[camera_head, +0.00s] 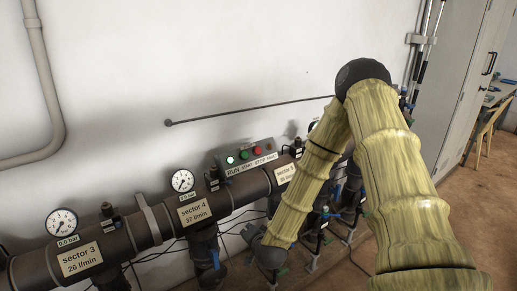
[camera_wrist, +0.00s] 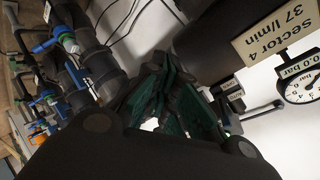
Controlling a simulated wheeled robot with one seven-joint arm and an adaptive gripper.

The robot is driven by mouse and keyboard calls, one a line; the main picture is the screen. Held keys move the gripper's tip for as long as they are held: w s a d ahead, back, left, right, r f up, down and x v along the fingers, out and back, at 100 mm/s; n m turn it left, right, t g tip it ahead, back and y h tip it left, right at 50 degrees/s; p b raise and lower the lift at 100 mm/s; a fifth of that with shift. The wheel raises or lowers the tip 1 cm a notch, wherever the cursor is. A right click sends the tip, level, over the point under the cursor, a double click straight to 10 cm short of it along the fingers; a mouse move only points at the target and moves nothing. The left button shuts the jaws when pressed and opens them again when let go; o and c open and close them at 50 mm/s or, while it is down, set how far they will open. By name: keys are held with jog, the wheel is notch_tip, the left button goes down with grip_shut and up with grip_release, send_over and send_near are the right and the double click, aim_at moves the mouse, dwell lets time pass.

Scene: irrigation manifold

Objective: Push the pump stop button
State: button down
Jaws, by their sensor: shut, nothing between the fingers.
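The pump control panel (camera_head: 248,161) is a small grey box on the wall behind the pipe, labelled RUN, START, STOP and FAULT. Its red stop button (camera_head: 257,151) is third from the left, beside the green start button (camera_head: 244,156). The run lamp (camera_head: 230,160) looks lit and pale green. My gripper (camera_wrist: 165,65) is shut and empty in the wrist view, with its dark green fingers together near the dark pipework. In the head view my forearm reaches down in front of the pipe, to the lower right of the panel, apart from it. I cannot make out the panel in the wrist view.
The dark main pipe (camera_head: 152,228) runs across below the panel, with gauges (camera_head: 182,181) and sector plates. The sector 4 plate (camera_wrist: 275,30) appears upside down in the wrist view. Blue-handled valves (camera_wrist: 66,40) and cables crowd below. The wall above the panel is mostly clear.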

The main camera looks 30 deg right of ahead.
aim_at(258, 151)
jog(key=w+d+r+m+t+h+p, duration=0.1)
jog(key=w+d+r+m+h, duration=0.1)
jog(key=d+r, duration=0.4)
jog(key=w+d+r+m+t+h, duration=0.1)
jog(key=d+r+m, duration=0.4)
jog(key=r, duration=0.5)
jog(key=w+d+r+m+t+h+p, duration=0.1)
jog(key=w+d+r+m+h, duration=0.3)
jog(key=r, duration=0.4)
jog(key=w+d, duration=0.1)
jog(key=d, duration=0.1)
jog(key=shift+d+r+t+p, duration=0.25)
jog(key=shift+d+t+p, duration=0.05)
jog(key=shift+d, duration=0.1)
jog(key=shift+w+a+f+b, duration=0.1)
jog(key=shift+w+f+b, duration=0.7)
jog(key=shift+w, duration=0.45)
jog(key=shift+w+a+f+b, duration=0.1)
jog(key=shift+w+f+b, duration=0.65)
jog(key=shift+w, duration=0.5)
jog(key=shift+w+a+f+b, duration=0.1)
jog(key=shift+w+f+b, duration=0.65)
jog(key=shift+w, duration=0.5)
jog(key=shift+r, duration=0.1)
